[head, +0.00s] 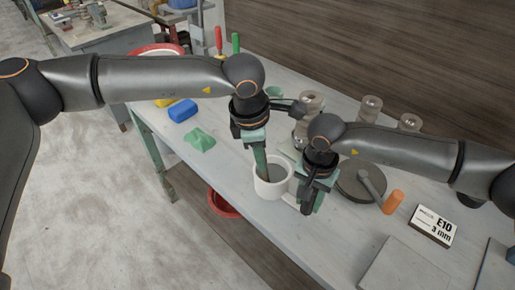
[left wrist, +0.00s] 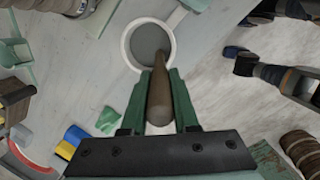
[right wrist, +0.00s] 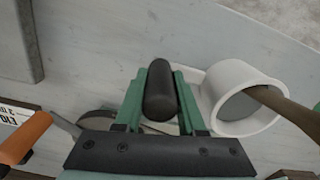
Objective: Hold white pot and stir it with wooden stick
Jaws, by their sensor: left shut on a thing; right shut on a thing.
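The white pot (head: 262,190) stands upright near the table's front edge, with grey contents (left wrist: 148,40) inside. My left gripper (head: 261,160) is above the pot, shut on the brown wooden stick (left wrist: 160,95). The stick points down and its lower end is inside the pot, as the right wrist view also shows (right wrist: 284,106). My right gripper (head: 311,190) is at the pot's right side, shut on a dark rounded handle (right wrist: 160,92). A white piece runs from the pot towards this handle; the joint itself is hidden by the fingers.
A round grey disc (head: 352,186) and an orange-handled tool (head: 393,202) lie right of my right gripper. An E10 box (head: 434,225) is further right. A blue block (head: 183,110) and a green piece (head: 199,140) lie to the left. Stacked jars stand behind.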

